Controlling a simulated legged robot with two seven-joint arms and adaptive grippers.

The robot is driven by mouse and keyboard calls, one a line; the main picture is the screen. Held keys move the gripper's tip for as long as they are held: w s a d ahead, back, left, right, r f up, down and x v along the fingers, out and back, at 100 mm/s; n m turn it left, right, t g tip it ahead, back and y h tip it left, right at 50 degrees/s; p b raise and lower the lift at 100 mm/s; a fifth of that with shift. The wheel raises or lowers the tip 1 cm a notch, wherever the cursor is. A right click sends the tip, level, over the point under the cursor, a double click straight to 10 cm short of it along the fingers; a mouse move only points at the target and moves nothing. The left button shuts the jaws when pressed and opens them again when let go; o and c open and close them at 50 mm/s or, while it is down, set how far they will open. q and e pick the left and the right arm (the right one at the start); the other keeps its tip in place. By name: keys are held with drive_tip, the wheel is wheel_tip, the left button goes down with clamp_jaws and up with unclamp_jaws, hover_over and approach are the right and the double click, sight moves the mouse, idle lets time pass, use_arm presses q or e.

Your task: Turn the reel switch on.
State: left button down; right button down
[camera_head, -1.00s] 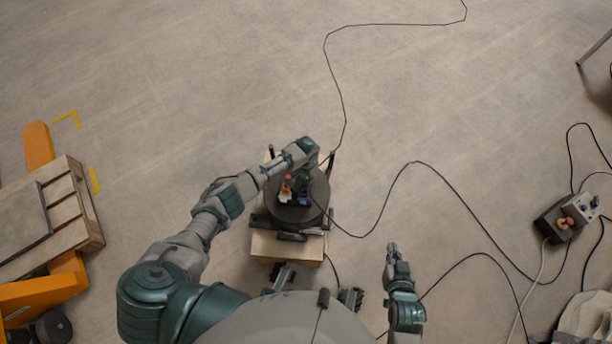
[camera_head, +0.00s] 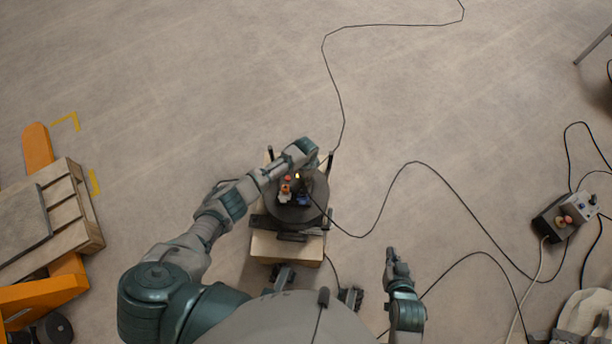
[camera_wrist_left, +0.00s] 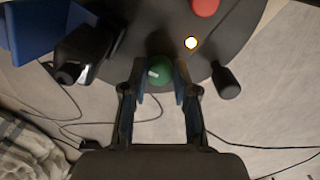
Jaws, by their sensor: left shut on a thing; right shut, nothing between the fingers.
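The black round reel (camera_head: 312,212) sits on a wooden base (camera_head: 265,246) in the middle of the head view. My left gripper (camera_head: 306,172) reaches down over the reel's top from the left. In the left wrist view my left gripper (camera_wrist_left: 161,90) is shut on a round green knob (camera_wrist_left: 160,70) with a white mark, taken to be the reel switch. A small lamp (camera_wrist_left: 191,43) glows yellow-white beside the knob and also shows in the head view (camera_head: 297,176). A red knob (camera_wrist_left: 205,6) lies further off. My right gripper (camera_head: 391,254) is shut and empty, right of the reel.
A blue part (camera_wrist_left: 42,25) and a black plug-like part (camera_wrist_left: 85,50) are left of the green knob. Thin black cables cross the floor. A control box (camera_head: 572,215) stands at the right. A wooden pallet (camera_head: 85,215) on an orange truck stands at the left.

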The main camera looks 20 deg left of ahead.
use_arm(q)
drive_tip(key=c, duration=0.9)
unclamp_jaws()
drive_tip(key=shift+r, duration=0.2)
wheel_tip(320, 180, up, 11)
drive_tip(key=shift+r, duration=0.2)
drive_tip(key=shift+w, duration=0.1)
